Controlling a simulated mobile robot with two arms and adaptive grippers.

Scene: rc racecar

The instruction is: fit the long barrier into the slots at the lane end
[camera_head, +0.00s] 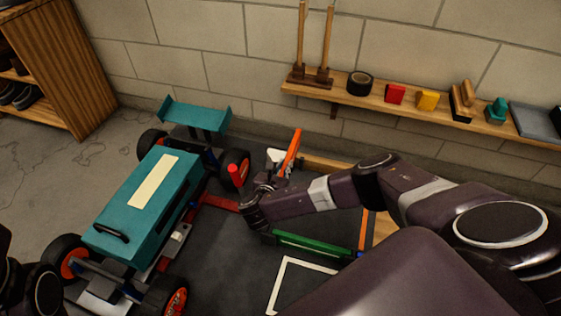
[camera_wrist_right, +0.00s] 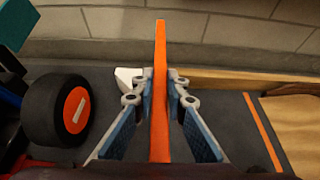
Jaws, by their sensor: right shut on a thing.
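The long barrier, an orange bar (camera_head: 293,147), is gripped by my right gripper (camera_head: 278,172). In the right wrist view the barrier (camera_wrist_right: 160,65) stands lengthwise between the two fingers (camera_wrist_right: 159,92), which are shut on it. Its far end reaches past the fingertips toward the wall. The slots cannot be clearly made out. A small white block (camera_head: 273,155) is just left of the barrier; it also shows in the right wrist view (camera_wrist_right: 127,77), partly behind a finger. My left gripper is not in view; only dark arm parts show at the lower left.
A teal racecar (camera_head: 150,200) with orange-hubbed wheels stands close on the left. A green bar (camera_head: 312,244) and an orange floor strip (camera_head: 363,230) lie nearer my arm. A wooden edge (camera_wrist_right: 235,78) runs along the back, below a wall shelf (camera_head: 370,92).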

